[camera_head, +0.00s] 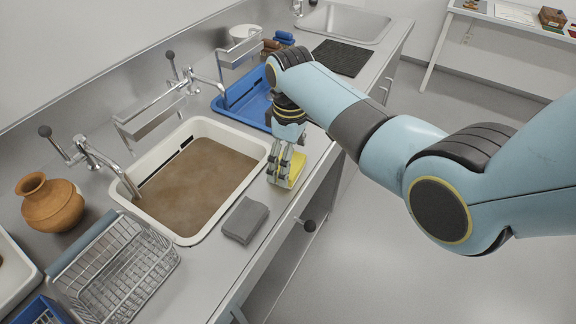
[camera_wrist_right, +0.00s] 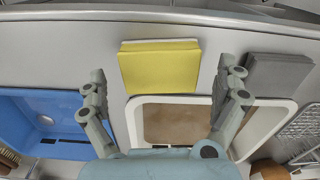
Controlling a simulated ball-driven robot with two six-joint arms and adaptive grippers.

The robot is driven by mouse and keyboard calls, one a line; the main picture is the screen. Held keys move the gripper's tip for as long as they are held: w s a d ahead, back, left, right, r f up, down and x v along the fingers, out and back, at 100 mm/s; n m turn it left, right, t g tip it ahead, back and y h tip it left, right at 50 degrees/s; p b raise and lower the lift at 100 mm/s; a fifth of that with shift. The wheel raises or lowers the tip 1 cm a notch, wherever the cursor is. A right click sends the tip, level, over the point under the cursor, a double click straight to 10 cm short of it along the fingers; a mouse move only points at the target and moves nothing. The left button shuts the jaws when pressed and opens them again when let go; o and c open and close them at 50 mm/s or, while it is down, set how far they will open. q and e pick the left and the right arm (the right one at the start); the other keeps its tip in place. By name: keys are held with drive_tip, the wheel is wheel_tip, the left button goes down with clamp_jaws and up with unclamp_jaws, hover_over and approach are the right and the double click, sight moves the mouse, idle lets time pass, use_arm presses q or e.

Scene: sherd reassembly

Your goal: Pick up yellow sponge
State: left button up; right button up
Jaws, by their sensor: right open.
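The yellow sponge (camera_head: 298,168) lies on the steel counter at the right end of the white basin, partly hidden by my right gripper. In the right wrist view the sponge (camera_wrist_right: 158,65) is a plain yellow block lying between and beyond the two spread fingers. My right gripper (camera_head: 283,174) points down over the sponge from the head view. It is open and empty in the right wrist view (camera_wrist_right: 163,74), with a finger on each side of the sponge and a gap to both. I cannot tell its exact height above the counter. My left gripper is out of view.
A grey sponge (camera_head: 245,220) lies near the counter's front edge. The white basin (camera_head: 201,125) holds brown water. A blue tray (camera_head: 231,108), a wire rack (camera_head: 120,268) and a clay pot (camera_head: 50,205) stand along the counter. A faucet (camera_head: 100,158) rises behind the basin.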

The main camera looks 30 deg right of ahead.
wheel_tip(320, 180, down, 2)
drive_tip(key=shift+f, duration=0.15)
drive_tip(key=c, duration=0.9)
drive_tip(key=shift+o, duration=0.2)
drive_tip(key=shift+r, duration=0.35)
drive_tip(key=r, duration=0.2)
drive_tip(key=s+r, duration=0.1)
drive_tip(key=r, duration=0.1)
drive_tip(key=shift+d, duration=0.3)
drive_tip(key=s+d+r, duration=0.4)
drive_tip(key=s+r, duration=0.2)
drive_tip(key=s, duration=0.3)
drive_tip(key=shift+s+d+r, duration=0.2)
drive_tip(key=shift+s+d, duration=0.05)
drive_tip(key=shift+d, duration=0.1)
